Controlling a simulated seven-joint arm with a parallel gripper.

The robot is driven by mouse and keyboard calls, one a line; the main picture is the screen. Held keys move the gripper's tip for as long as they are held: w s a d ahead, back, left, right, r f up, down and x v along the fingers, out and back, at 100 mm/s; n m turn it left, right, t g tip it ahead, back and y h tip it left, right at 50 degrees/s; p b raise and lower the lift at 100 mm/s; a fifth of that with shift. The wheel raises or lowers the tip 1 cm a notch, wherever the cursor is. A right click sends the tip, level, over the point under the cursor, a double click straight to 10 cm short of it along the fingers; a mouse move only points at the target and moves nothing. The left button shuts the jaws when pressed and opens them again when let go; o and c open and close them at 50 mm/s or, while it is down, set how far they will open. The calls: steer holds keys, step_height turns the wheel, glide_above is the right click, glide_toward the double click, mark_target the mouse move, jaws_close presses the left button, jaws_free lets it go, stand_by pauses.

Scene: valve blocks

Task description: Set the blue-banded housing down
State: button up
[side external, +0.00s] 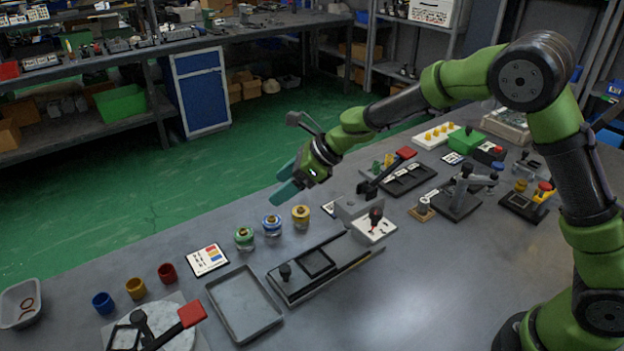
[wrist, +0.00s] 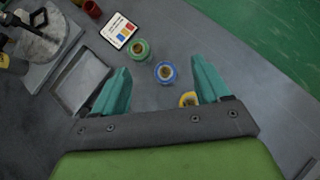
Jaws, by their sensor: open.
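The blue-banded housing (side external: 272,226) stands upright on the grey bench, between the green-banded housing (side external: 244,239) and the yellow-banded housing (side external: 301,216). My gripper (side external: 281,188) is above this row, apart from the housings, its teal fingers spread with nothing between them. In the wrist view the blue-banded housing (wrist: 166,72) shows in the gap between the fingers, farther off below. The green-banded housing (wrist: 141,49) shows up and to the left of it. The yellow-banded housing (wrist: 187,99) is partly hidden by the gripper body.
An empty grey tray (side external: 243,304) and a card with coloured squares (side external: 209,260) lie left of the housings. A dark fixture plate (side external: 325,267) lies in front. Blue (side external: 103,303), yellow (side external: 136,288) and red (side external: 167,273) cups stand farther left. The bench's far edge is close behind the housings.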

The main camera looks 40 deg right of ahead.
glide_toward(272, 218)
steer(key=x, duration=1)
steer(key=shift+f, duration=0.25)
steer(key=c, duration=1.2)
steer(key=shift+r, duration=0.2)
steer(key=shift+c, duration=0.4)
